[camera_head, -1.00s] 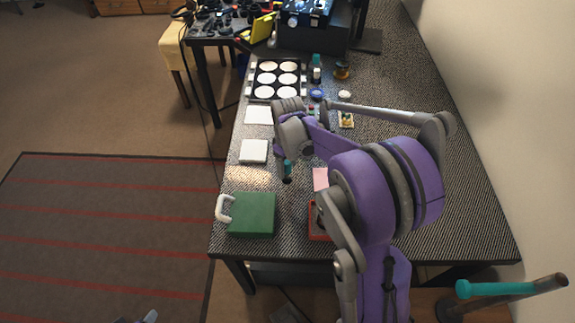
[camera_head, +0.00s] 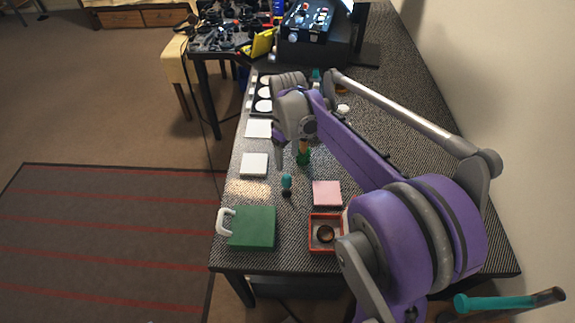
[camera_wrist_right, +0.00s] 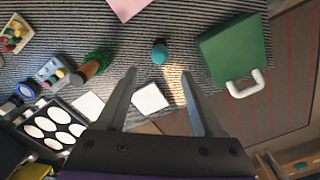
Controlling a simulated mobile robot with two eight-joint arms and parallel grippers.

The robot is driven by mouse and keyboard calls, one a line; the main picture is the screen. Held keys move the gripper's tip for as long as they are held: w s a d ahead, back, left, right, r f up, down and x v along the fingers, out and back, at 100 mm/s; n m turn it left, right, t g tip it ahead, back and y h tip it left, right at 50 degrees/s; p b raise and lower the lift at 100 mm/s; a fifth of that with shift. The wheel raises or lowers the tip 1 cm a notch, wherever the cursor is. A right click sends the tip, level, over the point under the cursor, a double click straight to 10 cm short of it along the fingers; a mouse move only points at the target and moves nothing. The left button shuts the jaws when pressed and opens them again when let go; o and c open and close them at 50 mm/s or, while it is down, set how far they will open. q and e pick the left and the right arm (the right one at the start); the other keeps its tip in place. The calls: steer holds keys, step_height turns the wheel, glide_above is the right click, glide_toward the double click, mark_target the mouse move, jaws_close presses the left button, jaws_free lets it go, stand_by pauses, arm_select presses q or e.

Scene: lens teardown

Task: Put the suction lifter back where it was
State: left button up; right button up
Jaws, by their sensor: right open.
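The suction lifter (camera_head: 287,183), as I take it, is a small upright piece with a teal top and a dark lower part. It stands on the dark striped table (camera_head: 232,195), between the white square pad and the pink square. In the right wrist view it shows from above as a teal knob (camera_wrist_right: 160,52) just beyond the fingertips. My right gripper (camera_wrist_right: 159,72) is open and empty, with its two fingers spread wide and apart from the lifter. In the head view the purple arm hides most of the gripper. My left gripper is not in view.
A green case (camera_head: 252,228) with a white handle stands at the near left. A red box (camera_head: 312,246) holds a dark ring. A tray of white discs (camera_wrist_right: 30,110) is farther back.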

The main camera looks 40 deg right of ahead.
steer(key=s+a+f+m+t, duration=0.1)
steer(key=s+a+f+t, duration=0.1)
steer(key=s+a, duration=0.6)
steer(key=s+a+f+m+t, duration=0.1)
steer(key=s+a+f+t, duration=0.1)
steer(key=s+a, duration=0.6)
steer(key=shift+m+t, duration=0.4)
steer(key=shift+t, duration=0.2)
steer(key=shift+s, duration=0.1)
